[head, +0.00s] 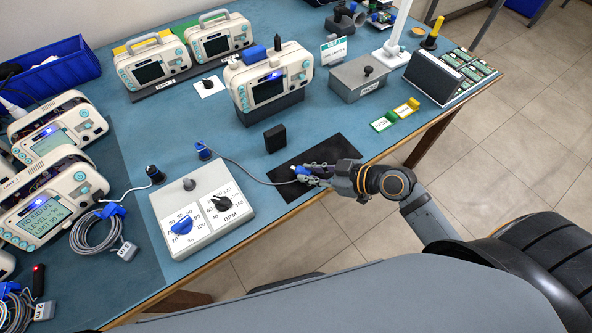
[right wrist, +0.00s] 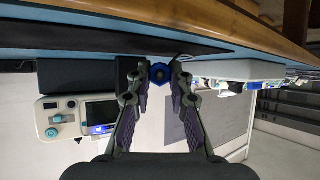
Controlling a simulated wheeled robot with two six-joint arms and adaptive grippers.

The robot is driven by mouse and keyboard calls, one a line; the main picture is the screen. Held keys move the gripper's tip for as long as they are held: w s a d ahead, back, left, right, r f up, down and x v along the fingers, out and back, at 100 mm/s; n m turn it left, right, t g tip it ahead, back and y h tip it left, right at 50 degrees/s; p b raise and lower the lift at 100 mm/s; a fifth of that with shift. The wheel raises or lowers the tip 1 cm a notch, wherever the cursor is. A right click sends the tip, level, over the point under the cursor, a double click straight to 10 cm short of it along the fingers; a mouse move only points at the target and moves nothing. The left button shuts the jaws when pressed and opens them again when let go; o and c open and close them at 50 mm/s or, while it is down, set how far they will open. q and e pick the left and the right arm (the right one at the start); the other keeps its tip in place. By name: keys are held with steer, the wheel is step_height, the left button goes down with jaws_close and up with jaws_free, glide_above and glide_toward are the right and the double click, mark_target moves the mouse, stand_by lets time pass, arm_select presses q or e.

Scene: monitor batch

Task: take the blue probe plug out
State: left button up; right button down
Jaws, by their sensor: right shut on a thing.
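My right gripper (head: 308,174) is low over the black mat at the bench's front edge. It is shut on a blue plug (head: 300,170), which shows as a blue six-sided end between the fingertips in the right wrist view (right wrist: 159,73). A thin grey cable runs left from the gripper to a blue piece (head: 203,150) on the bench. The central monitor (head: 268,82) has a blue block (head: 255,53) and a black knob-like piece (head: 278,42) on its top. I cannot tell how these are seated. My left gripper is out of view.
A dial box (head: 202,212) stands left of the black mat (head: 345,150). A small black block (head: 275,138) stands behind the mat. Several monitors and coiled cables crowd the left.

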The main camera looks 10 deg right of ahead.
steer(key=shift+f+b, duration=0.3)
steer(key=shift+f, duration=0.1)
steer(key=c, duration=1.1)
jaws_free()
steer(key=shift+c, duration=0.2)
step_height(320, 180, up, 10)
